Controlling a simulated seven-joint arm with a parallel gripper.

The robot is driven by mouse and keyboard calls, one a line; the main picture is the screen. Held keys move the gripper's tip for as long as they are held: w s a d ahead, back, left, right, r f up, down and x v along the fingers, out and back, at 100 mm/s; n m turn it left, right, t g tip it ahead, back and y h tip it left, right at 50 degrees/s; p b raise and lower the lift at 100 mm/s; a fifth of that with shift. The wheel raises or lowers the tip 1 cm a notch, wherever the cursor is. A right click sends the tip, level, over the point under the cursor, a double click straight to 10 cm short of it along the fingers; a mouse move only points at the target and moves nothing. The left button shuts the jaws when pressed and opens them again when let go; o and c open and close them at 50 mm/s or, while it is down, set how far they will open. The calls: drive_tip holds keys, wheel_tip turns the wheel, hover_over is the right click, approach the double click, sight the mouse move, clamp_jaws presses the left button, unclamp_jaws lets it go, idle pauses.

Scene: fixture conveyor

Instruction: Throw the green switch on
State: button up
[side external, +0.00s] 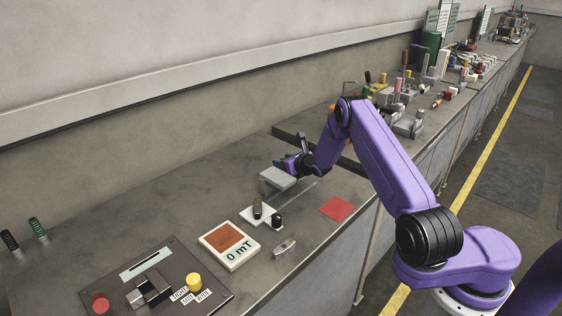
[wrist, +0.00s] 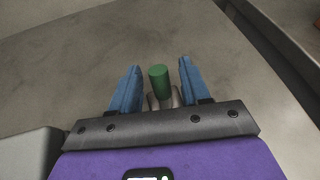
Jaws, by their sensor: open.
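The green switch handle (wrist: 158,82) is a short upright-looking green cylinder on a grey base in the wrist view. My gripper (wrist: 160,66) is open, with one blue finger on each side of the green handle and a visible gap on both sides. In the side external view my gripper (side external: 281,162) is low over the bench, just behind a grey block. The green handle cannot be made out there, so the switch's position is hard to tell.
The grey block (side external: 278,180) stands close to my gripper. Many small objects crowd the bench behind my arm.

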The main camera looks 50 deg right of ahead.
drive_tip(key=shift+x, duration=1.15)
clamp_jaws()
drive_tip(key=shift+s+r+t, duration=0.15)
drive_tip(key=shift+s+t, duration=0.05)
drive_tip(key=shift+t, duration=0.45)
drive_tip(key=shift+s+r+t, duration=0.1)
drive_tip(key=shift+s+t, duration=0.15)
drive_tip(key=shift+t, duration=0.4)
unclamp_jaws()
